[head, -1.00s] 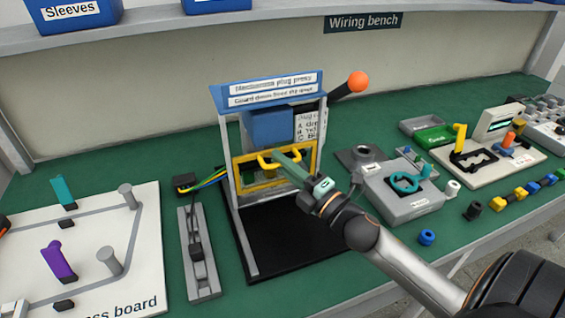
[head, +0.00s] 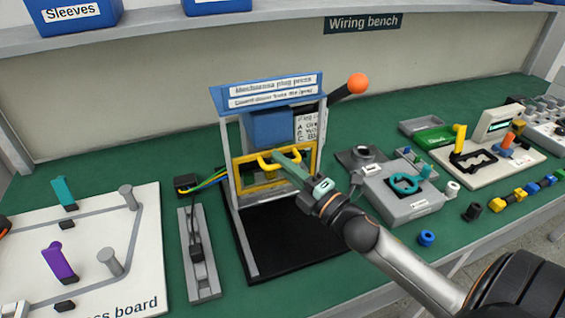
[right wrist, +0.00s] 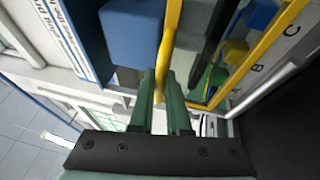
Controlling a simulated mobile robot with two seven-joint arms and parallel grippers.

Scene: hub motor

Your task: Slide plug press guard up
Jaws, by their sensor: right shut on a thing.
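The plug press (head: 268,88) stands on the bench with a blue labelled top and a blue block (head: 268,127) under it. Its guard is a yellow frame (head: 262,184) with a yellow handle bar, low across the front of the press, below the blue block. My right gripper (head: 277,156) reaches in from the right and is shut on the guard's handle. In the right wrist view the yellow bar (right wrist: 168,45) runs in between the two green fingers (right wrist: 163,95). The fingers hide part of the handle.
The press lever with an orange knob (head: 357,83) sticks out at upper right. A black base plate (head: 290,242) lies in front. A grey fixture (head: 400,200) stands close to the right of my arm. A grey rail (head: 199,265) and a board with pegs (head: 90,265) lie left.

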